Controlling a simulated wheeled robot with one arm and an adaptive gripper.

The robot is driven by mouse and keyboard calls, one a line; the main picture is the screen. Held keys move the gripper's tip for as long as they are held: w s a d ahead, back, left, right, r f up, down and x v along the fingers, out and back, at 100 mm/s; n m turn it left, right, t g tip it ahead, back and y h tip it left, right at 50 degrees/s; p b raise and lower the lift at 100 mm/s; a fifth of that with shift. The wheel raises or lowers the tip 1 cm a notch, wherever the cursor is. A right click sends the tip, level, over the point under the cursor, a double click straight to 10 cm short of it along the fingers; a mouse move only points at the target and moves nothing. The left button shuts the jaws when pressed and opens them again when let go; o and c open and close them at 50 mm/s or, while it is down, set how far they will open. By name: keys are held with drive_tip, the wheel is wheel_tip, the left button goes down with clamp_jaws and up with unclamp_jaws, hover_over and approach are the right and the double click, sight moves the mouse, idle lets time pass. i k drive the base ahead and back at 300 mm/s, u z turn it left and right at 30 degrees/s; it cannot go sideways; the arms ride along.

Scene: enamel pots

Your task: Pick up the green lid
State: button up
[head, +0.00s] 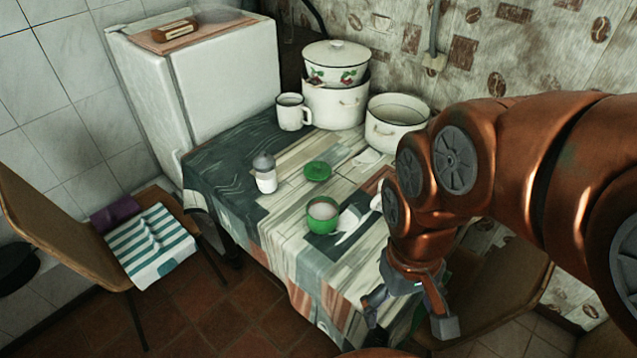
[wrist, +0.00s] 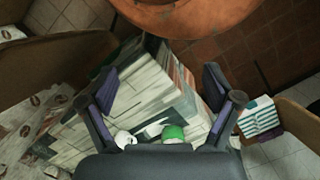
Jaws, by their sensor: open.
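The green lid (head: 317,171) lies flat on the patterned tablecloth in the head view, with a small knob on top. A green pot (head: 323,215), open and pale inside, stands just in front of it. My gripper (head: 408,312) is open and empty near the table's front right edge, well apart from the lid. In the wrist view my gripper's (wrist: 160,88) two fingers are spread wide with nothing between them but cloth and floor behind. A green thing (wrist: 174,132) shows at the gripper's base there; I cannot tell surely whether it is pot or lid.
A white shaker with a grey top (head: 265,173) stands left of the lid. A white mug (head: 292,112), stacked pots (head: 335,103) and a wide white pot (head: 396,124) stand at the back. A chair (head: 75,240) with a striped cloth (head: 150,243) is at left.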

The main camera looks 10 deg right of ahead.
sight(317, 171)
drive_tip(key=u, duration=0.5)
drive_tip(key=k, duration=0.65)
drive_tip(key=u, duration=0.8)
drive_tip(key=i, duration=1.5)
drive_tip(key=z, duration=0.65)
